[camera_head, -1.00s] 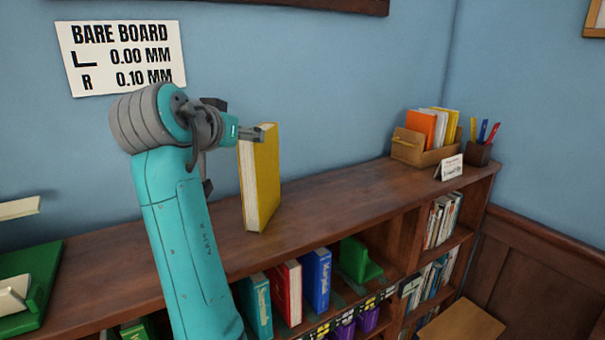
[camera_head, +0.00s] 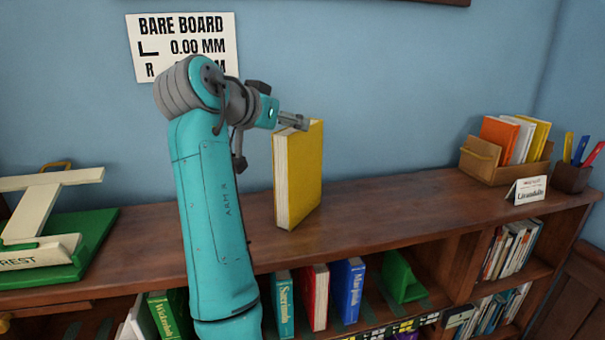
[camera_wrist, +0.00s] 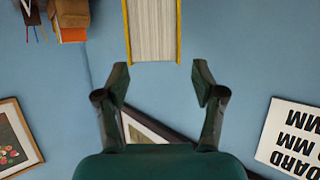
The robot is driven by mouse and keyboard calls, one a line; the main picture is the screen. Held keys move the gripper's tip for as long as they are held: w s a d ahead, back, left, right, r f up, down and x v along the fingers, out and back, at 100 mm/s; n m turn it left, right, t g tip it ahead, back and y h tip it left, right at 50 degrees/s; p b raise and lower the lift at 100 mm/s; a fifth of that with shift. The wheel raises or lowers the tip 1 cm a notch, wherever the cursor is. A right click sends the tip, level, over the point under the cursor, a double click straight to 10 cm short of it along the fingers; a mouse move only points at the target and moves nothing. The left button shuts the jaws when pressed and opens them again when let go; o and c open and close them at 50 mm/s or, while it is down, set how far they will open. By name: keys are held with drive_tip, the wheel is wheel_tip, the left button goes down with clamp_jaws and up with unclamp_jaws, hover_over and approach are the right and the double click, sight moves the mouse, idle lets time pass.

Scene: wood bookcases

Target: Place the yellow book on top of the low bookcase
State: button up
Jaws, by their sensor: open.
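The yellow book (camera_head: 305,175) stands upright on the top of the low bookcase (camera_head: 390,205), its pale page edges facing left and front. My gripper (camera_head: 297,121) is at the book's upper edge in the head view, with a finger overlapping its top in the picture. In the wrist view, my gripper (camera_wrist: 161,78) is open, its two fingers apart with nothing between them. The book's pages and yellow cover edges (camera_wrist: 152,30) lie just beyond the fingertips there. I cannot tell whether a finger touches the book.
A green stand with cream parts (camera_head: 75,255) sits at the left on the bookcase top. A wooden box of books (camera_head: 505,165), a small card (camera_head: 526,190) and a pen cup (camera_head: 573,178) stand at the right. The top between book and box is clear.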

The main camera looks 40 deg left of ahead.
drive_tip(key=shift+f+x, duration=0.2)
drive_tip(key=shift+x, duration=2.6)
drive_tip(key=shift+d+r, duration=0.1)
drive_tip(key=shift+d, duration=0.1)
clamp_jaws()
